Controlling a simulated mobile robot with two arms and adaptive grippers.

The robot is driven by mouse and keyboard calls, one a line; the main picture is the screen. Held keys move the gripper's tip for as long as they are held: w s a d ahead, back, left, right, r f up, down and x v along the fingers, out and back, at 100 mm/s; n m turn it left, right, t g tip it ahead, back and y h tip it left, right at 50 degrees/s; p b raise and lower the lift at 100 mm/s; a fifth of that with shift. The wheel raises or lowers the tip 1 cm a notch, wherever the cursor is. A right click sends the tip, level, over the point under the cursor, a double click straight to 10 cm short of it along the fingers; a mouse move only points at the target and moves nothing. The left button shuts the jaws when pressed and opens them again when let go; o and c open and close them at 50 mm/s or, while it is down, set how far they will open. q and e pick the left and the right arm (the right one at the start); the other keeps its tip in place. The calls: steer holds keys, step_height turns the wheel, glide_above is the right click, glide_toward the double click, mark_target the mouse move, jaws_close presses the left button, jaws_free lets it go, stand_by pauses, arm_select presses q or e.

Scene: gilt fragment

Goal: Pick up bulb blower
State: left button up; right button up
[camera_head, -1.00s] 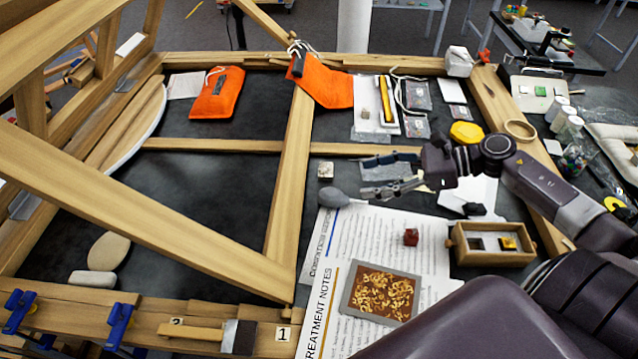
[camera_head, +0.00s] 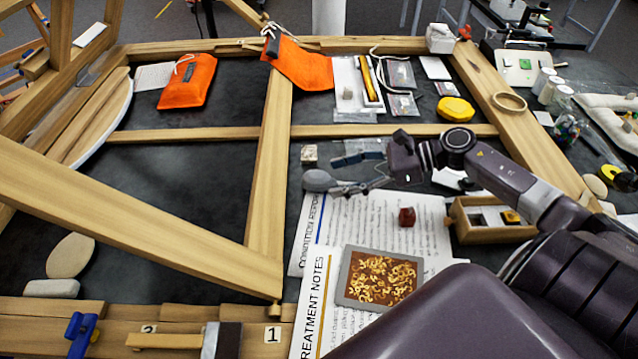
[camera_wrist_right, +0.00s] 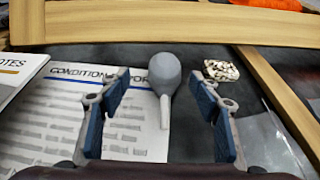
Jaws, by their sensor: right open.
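The bulb blower (camera_head: 318,180) is a grey rubber bulb with a pale nozzle, lying at the top left of the printed pages. My right gripper (camera_head: 345,173) is open and reaches in from the right, its fingertips close to the bulb. In the right wrist view the blower (camera_wrist_right: 163,72) lies ahead, with its nozzle pointing back between the two spread blue-padded fingers (camera_wrist_right: 160,100). The fingers look apart from the blower. In the head view the nozzle is hard to make out behind the gripper. My left gripper is not in view.
A small speckled block (camera_head: 309,153) sits just beyond the blower. A wooden frame bar (camera_head: 272,170) runs to its left. A dark red cube (camera_head: 407,216), a small wooden box (camera_head: 490,235) and a framed ornament panel (camera_head: 378,278) lie nearer me.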

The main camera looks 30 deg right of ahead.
mark_target(329, 177)
steer(key=shift+w+a, duration=0.2)
steer(key=shift+w, duration=0.1)
steer(key=shift+w+a+f+p, duration=0.1)
steer(key=shift+w+a+p, duration=0.15)
steer(key=shift+w+p, duration=0.05)
steer(key=p+x, duration=0.1)
steer(key=x, duration=0.2)
steer(key=shift+w+d, duration=0.1)
steer(key=shift+w, duration=0.05)
steer(key=shift+w+a+f, duration=0.2)
steer(key=shift+a+f, duration=0.1)
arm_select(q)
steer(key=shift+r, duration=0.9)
arm_select(e)
steer(key=c, duration=1.3)
